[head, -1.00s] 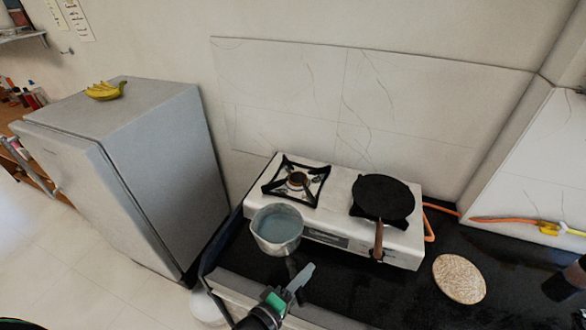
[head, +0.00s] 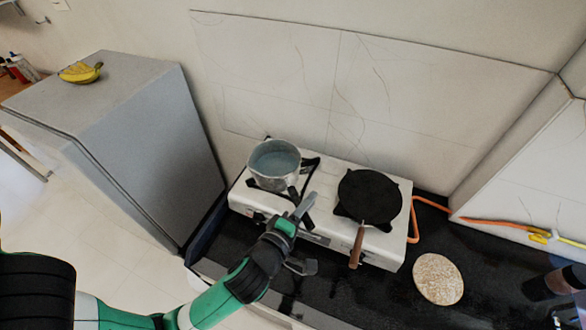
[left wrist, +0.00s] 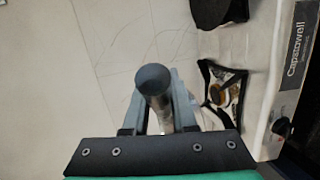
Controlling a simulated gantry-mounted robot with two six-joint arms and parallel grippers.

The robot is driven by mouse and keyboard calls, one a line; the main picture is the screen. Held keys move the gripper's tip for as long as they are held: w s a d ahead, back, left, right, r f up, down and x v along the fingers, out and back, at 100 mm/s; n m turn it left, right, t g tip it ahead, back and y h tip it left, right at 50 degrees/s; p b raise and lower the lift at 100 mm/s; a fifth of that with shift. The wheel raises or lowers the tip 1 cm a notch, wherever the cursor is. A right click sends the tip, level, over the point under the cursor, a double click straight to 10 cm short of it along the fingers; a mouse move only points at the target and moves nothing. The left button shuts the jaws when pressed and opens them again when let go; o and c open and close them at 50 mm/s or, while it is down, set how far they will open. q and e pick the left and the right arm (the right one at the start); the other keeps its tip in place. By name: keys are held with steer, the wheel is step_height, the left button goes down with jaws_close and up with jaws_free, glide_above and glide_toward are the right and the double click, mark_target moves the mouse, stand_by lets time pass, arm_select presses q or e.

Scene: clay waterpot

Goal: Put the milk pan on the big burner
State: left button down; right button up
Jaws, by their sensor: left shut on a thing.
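The grey metal milk pan (head: 274,160), with pale bluish contents, is over the left burner (head: 306,180) of the white stove (head: 330,230). It covers much of that burner in the head view. I cannot tell whether it touches the grate; in the left wrist view the burner (left wrist: 222,90) shows uncovered beside the handle. My left gripper (head: 301,205) is shut on the pan's dark handle (head: 292,194). In the left wrist view the handle's round end (left wrist: 152,80) stands between the fingers (left wrist: 162,112), and the pan's bowl is not seen. My right gripper is not in view.
A black frying pan (head: 369,197) with a wooden handle sits on the right burner. A round speckled board (head: 438,279) lies on the black counter (head: 350,305). An orange hose (head: 432,204) runs behind it. A grey fridge (head: 130,130) holding bananas (head: 80,72) stands left.

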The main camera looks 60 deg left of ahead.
arm_select(q)
steer(key=w+a+f+b, duration=0.7)
steer(key=a+f+b, duration=0.2)
steer(key=a+f, duration=0.2)
steer(key=shift+w+a+f, duration=0.2)
steer(key=shift+w+f, duration=0.1)
steer(key=shift+f, duration=0.5)
steer(key=shift+f+b, duration=0.15)
steer(key=shift+b, duration=0.2)
steer(key=c, duration=0.7)
jaws_free()
